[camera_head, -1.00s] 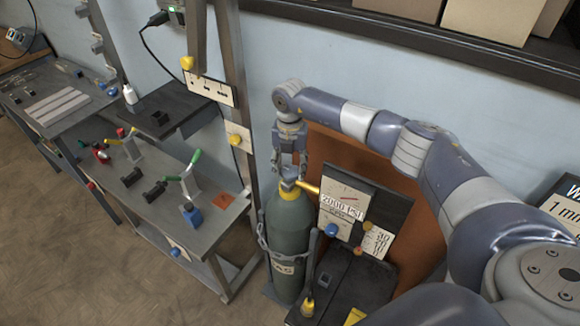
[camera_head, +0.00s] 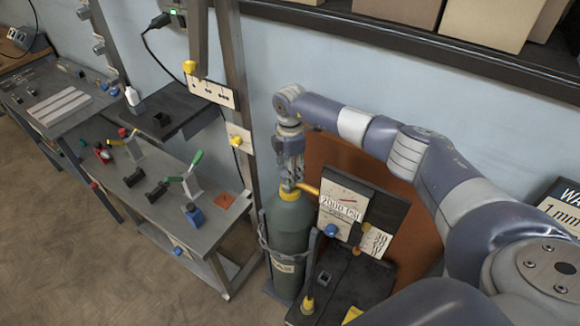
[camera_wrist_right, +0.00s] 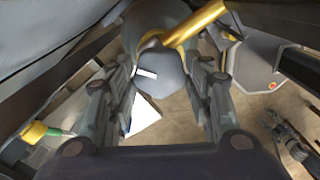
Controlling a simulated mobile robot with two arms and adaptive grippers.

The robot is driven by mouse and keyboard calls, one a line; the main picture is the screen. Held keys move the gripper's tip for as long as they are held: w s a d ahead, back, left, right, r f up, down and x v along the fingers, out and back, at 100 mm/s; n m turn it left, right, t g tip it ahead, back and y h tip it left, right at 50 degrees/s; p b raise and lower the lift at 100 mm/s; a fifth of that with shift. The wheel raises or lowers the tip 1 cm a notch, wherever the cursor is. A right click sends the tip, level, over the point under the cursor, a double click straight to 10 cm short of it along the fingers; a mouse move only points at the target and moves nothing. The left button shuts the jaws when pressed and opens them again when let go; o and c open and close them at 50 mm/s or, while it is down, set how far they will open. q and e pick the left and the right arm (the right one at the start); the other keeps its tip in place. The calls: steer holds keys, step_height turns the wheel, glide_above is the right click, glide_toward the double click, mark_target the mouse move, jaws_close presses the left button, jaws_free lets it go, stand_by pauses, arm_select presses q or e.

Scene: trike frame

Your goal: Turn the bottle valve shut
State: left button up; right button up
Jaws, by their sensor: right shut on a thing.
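The grey-green gas bottle (camera_head: 287,232) stands upright in a rack beside the gauge panel. A yellow collar (camera_head: 288,195) is at its neck, with the valve above it. My right gripper (camera_head: 291,182) points down from above and is shut on the bottle valve, which it mostly hides in the head view. In the right wrist view the rounded grey valve knob (camera_wrist_right: 161,80), with a white mark on its top, sits between the two fingers of my right gripper (camera_wrist_right: 160,95). A yellow pipe (camera_wrist_right: 195,25) leads away beside it. My left gripper is not in view.
The gauge panel (camera_head: 341,203), reading about 2000 PSI, stands close right of the valve. A chain (camera_head: 268,245) runs around the bottle. A steel post (camera_head: 243,120) rises on the left, beside a bench (camera_head: 130,190) with clamps and tools. A shelf with boxes is above.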

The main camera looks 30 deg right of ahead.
steer(key=m, duration=0.1)
steer(key=m+p, duration=0.1)
steer(key=m, duration=0.2)
steer(key=shift+w+d+r+p, duration=0.1)
steer(key=shift+r+p, duration=0.15)
steer(key=shift+p, duration=0.1)
steer(key=shift+f+m+p, duration=0.1)
steer(key=shift+m+p, duration=0.4)
steer(key=shift+m, duration=0.8)
steer(key=o, duration=1.1)
steer(key=shift+f, duration=0.1)
step_height(320, 180, up, 12)
steer(key=shift+r, duration=0.1)
